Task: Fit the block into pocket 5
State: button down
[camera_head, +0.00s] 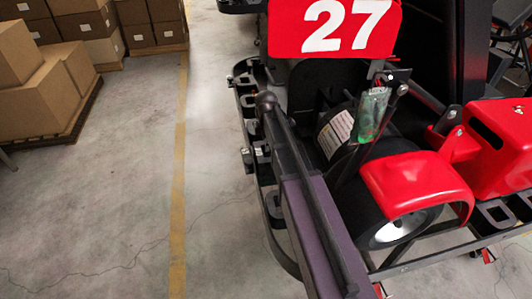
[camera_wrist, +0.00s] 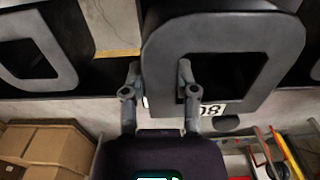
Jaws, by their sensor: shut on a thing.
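My gripper (camera_wrist: 158,78) shows in the wrist view, its two grey fingers apart with something dark grey between them, taken as the block. I cannot clearly separate the block's outline from the dark grey frame (camera_wrist: 288,45) behind and right of the fingers. That frame has a large square opening and a small white label (camera_wrist: 210,109) with the digits 0 and 8. Another grey frame (camera_wrist: 62,75) with an opening lies left. In the head view, black open pockets (camera_head: 263,152) line the kart stand's left side. I cannot tell which is pocket 5.
A kart with a red number 27 panel (camera_head: 335,28) and red fender (camera_head: 415,185) fills the right. A clear green-tinted thing (camera_head: 371,114) stands beside the wheel. Cardboard boxes (camera_head: 45,100) are stacked at left. The concrete floor (camera_head: 100,210) between is free.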

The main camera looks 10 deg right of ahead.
jog(key=shift+f+b, duration=2.05)
jog(key=shift+f, duration=0.15)
jog(key=shift+c, duration=2)
grip_release()
jog(key=shift+r, duration=0.15)
notch_tip(320, 180, up, 12)
jog(key=p, duration=1.2)
jog(key=shift+s+m, duration=0.4)
jog(key=shift+s, duration=0.1)
jog(key=s+m, duration=1.7)
jog(key=s, duration=0.2)
jog(key=shift+s+d, duration=0.15)
jog(key=shift+s, duration=0.1)
